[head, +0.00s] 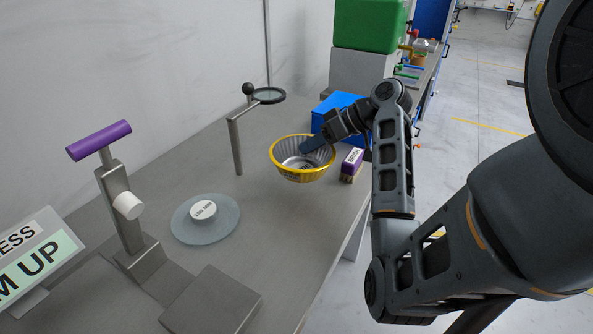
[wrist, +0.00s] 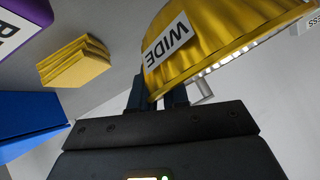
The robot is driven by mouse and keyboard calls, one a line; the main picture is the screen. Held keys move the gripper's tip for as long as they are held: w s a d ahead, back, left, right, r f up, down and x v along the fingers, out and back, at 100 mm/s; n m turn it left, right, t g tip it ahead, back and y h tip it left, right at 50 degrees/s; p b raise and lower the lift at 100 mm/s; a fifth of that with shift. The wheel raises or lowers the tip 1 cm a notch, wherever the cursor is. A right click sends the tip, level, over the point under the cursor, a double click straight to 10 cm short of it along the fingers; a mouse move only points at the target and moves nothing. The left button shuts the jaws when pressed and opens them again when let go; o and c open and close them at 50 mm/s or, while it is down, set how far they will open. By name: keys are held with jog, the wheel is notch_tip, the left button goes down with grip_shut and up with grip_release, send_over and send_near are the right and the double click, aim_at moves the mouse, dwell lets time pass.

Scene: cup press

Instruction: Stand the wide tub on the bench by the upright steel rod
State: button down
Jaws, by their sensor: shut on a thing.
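The wide tub is a yellow ribbed bowl (head: 285,170) with a pale inside, over the bench (head: 330,225) near its right edge. In the wrist view the tub (wrist: 215,35) shows its "WIDE" label. My gripper (head: 312,146) is shut on the tub's rim on its right side; the dark fingers also show in the wrist view (wrist: 158,94). I cannot tell whether the tub's base touches the bench. An upright steel post (head: 235,147) stands to the left of the tub, with a black ball and a round lens at its top. A thin upright rod (head: 267,45) shows behind the lens.
A purple brush (head: 352,160) stands close right of the tub. A blue box (head: 335,108) is behind it. A grey disc with a labelled white knob (head: 203,211) lies front left. A purple-handled press (head: 125,205) stands further left. A green tank (head: 370,25) is at the back.

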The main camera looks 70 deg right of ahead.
aim_at(296, 154)
jog(key=w, duration=0.1)
jog(key=w+a+f, duration=0.1)
jog(key=w+f, duration=0.1)
jog(key=shift+w+a+f, duration=0.1)
jog(key=shift+w+a, duration=0.05)
jog(key=shift+a, duration=0.1)
jog(key=shift+f, duration=2)
jog(key=shift+f, duration=0.1)
jog(key=c, duration=1.1)
grip_release()
jog(key=shift+p, duration=0.3)
jog(key=v, duration=1.2)
